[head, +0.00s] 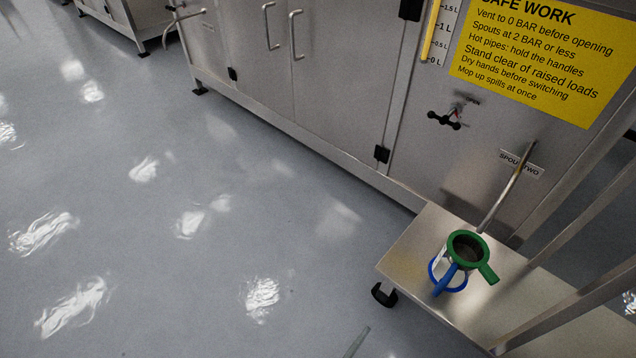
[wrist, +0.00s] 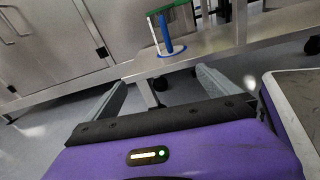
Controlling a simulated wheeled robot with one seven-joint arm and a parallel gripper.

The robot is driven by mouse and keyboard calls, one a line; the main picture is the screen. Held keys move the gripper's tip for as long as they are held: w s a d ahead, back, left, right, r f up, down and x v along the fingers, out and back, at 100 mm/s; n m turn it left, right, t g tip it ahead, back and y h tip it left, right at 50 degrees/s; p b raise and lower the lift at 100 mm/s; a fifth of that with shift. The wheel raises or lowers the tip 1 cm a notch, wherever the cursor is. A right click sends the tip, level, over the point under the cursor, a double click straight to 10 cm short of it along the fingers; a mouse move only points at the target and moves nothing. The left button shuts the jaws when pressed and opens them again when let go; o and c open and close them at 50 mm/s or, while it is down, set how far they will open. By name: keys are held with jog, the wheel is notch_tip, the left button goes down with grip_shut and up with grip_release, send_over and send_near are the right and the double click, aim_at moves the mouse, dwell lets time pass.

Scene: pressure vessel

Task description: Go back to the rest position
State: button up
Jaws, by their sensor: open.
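My gripper (wrist: 158,100) is in the wrist view with its two grey fingers spread apart and nothing between them. In the head view only what seems to be a grey fingertip shows at the bottom edge. A vessel with a green rim and handle and a blue ring and handle (head: 463,246) stands upright on a steel shelf (head: 410,252) below the spout.
A steel cabinet (head: 335,110) runs along the back, with a black valve handle (head: 444,120), a yellow safety sign (head: 540,55) and a spout pipe (head: 507,187). Slanted steel rails (head: 575,305) stand right of the vessel. The grey floor (head: 200,220) at left is clear.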

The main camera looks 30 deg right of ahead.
jog(key=w+a+f+m+y, duration=0.3)
jog(key=w+a+f+y, duration=0.1)
jog(key=a+f+y, duration=0.45)
jog(key=s+a+r+m+t+y, duration=0.2)
jog(key=s+a+r+m+y, duration=0.1)
jog(key=a+r+m+y, duration=0.45)
jog(key=s+d+r+m+t, duration=0.2)
jog(key=s+d+r+m, duration=0.15)
jog(key=r, duration=0.55)
jog(key=s+d+r+m+t+p, duration=0.1)
jog(key=s+d+r+m+t, duration=0.25)
jog(key=r, duration=0.65)
jog(key=s+d+r+m, duration=0.2)
jog(key=d+r+m, duration=0.3)
jog(key=r, duration=0.4)
notch_tip(320, 180, up, 32)
jog(key=d+p, duration=0.1)
jog(key=p, duration=3.1)
jog(key=shift+r+n, duration=0.2)
jog(key=shift+n, duration=0.15)
